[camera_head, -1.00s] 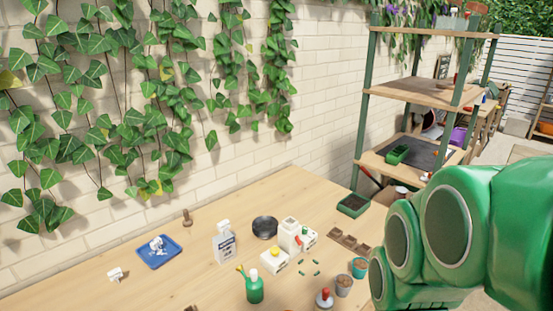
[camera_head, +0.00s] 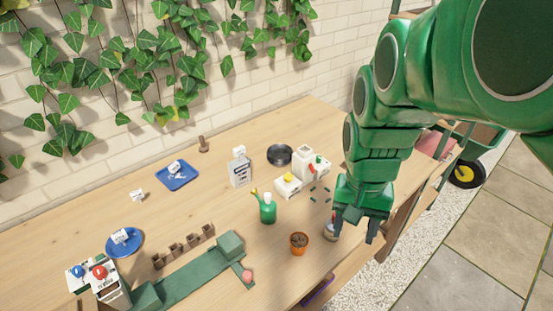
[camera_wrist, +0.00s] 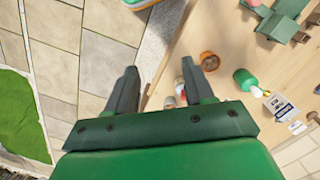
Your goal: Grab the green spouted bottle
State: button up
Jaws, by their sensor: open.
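The green spouted bottle (camera_head: 267,208) stands upright on the wooden table, with a pale cap and a yellow-tipped spout pointing up to the left. It also shows in the wrist view (camera_wrist: 246,82), right of the fingers. My gripper (camera_head: 354,232) is open at the table's right side, to the right of the bottle and apart from it. In the wrist view my gripper (camera_wrist: 158,88) has its two fingers spread wide, with nothing held between them. A small pot partly hidden by my gripper sits by its left finger in the head view.
A terracotta pot (camera_head: 299,243) stands between bottle and gripper, slightly nearer the front edge. Table left of the bottle is fairly clear.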

jog(key=w+a+f+m, duration=0.35)
jog(key=w+a, duration=0.55)
jog(key=w, duration=0.6)
jog(key=m+t, duration=0.1)
send_over(267, 194)
notch_tip(267, 194, down, 7)
jog(key=shift+a, duration=0.1)
jog(key=shift+w+a+f, duration=0.1)
jog(key=shift+f, duration=0.4)
jog(key=shift+d+f, duration=0.15)
jog(key=shift+f, duration=1.6)
jog(key=shift+d+f, duration=0.1)
jog(key=shift+f, duration=1.65)
jog(key=shift+c, duration=0.5)
grip_shut()
